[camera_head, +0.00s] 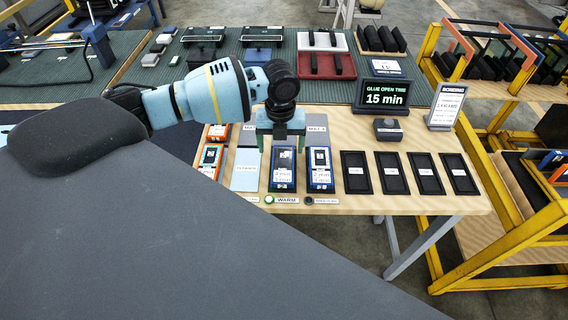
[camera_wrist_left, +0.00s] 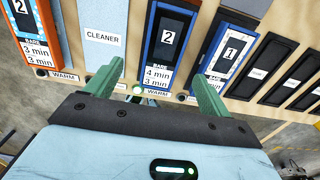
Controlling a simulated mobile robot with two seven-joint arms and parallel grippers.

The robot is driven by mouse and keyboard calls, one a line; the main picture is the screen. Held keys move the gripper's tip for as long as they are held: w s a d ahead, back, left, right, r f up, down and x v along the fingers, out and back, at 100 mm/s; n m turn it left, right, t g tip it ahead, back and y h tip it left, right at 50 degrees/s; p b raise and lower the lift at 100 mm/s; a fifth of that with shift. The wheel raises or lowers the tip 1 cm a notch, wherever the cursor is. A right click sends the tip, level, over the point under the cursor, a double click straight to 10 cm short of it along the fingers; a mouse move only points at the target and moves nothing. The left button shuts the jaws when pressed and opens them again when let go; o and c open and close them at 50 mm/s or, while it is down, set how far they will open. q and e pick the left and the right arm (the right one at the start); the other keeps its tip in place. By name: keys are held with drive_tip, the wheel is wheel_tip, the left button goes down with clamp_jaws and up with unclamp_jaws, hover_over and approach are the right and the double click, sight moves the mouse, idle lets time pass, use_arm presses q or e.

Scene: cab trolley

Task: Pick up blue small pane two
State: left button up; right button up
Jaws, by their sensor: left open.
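Blue small pane two (camera_head: 283,170) is a dark-blue-framed pane with a white label "2" and "4 min, 3 min". It lies on the wooden bench beside blue pane one (camera_head: 320,171). In the wrist view, pane two (camera_wrist_left: 165,45) stands ahead between my fingers, and pane one (camera_wrist_left: 228,52) is to its right. My left gripper (camera_head: 281,146) is open and empty, its green fingers pointing down over the far end of pane two. In the wrist view, the fingers (camera_wrist_left: 154,85) are spread apart. I cannot tell whether they touch the pane. My right gripper is not in view.
The light-blue cleaner pad (camera_head: 246,171) and orange-framed panes (camera_head: 209,163) lie left of pane two. Several black trays (camera_head: 356,173) lie to the right. A glue timer sign (camera_head: 384,96) stands behind. A yellow trolley (camera_head: 490,150) stands at the right.

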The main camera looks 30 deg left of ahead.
sight(283, 163)
use_arm(q)
drive_tip(key=shift+w+f, duration=0.15)
drive_tip(key=shift+f, duration=0.8)
drive_tip(key=shift+d+f, duration=0.2)
drive_tip(key=shift+f, duration=2.4)
drive_tip(key=c, duration=1.2)
